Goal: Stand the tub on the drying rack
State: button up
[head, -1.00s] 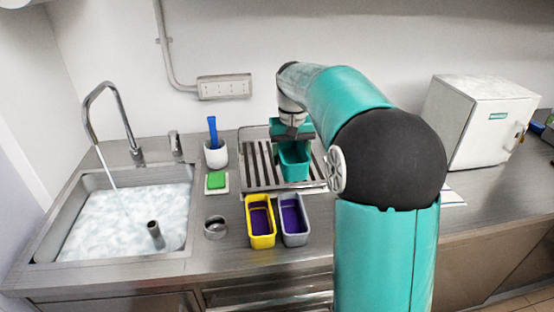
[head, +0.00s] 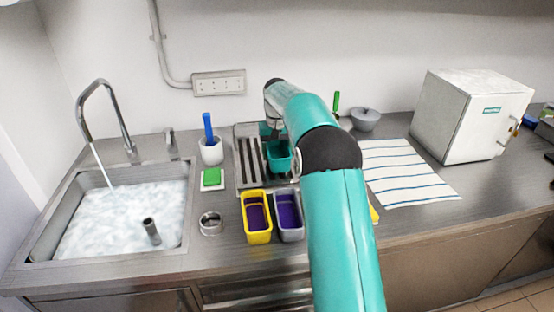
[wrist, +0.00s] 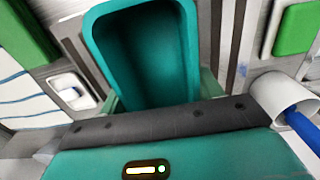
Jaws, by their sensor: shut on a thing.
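A teal tub (head: 280,158) is upright over the right part of the metal drying rack (head: 247,172). I cannot tell whether its base touches the slats. My gripper (head: 268,132) is at the tub's far side, partly hidden by my arm. In the wrist view the tub (wrist: 146,45) shows its open, empty mouth, with my gripper (wrist: 158,98) shut on its near wall. The rack's dark slats (wrist: 243,40) show beside it.
Yellow (head: 256,232) and grey (head: 289,232) tubs with purple insides stand in front of the rack. A brush cup (head: 211,153), green sponge (head: 212,177) and metal ring (head: 210,224) are left. A striped cloth (head: 410,175), bowl (head: 365,119) and white freezer (head: 470,115) are right.

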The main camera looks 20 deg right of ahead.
jog(key=shift+w+f, duration=0.1)
jog(key=shift+f, duration=1.5)
jog(key=shift+f, duration=0.2)
jog(key=o, duration=1.1)
jog(key=shift+c, duration=0.2)
jog(key=shift+r, duration=0.1)
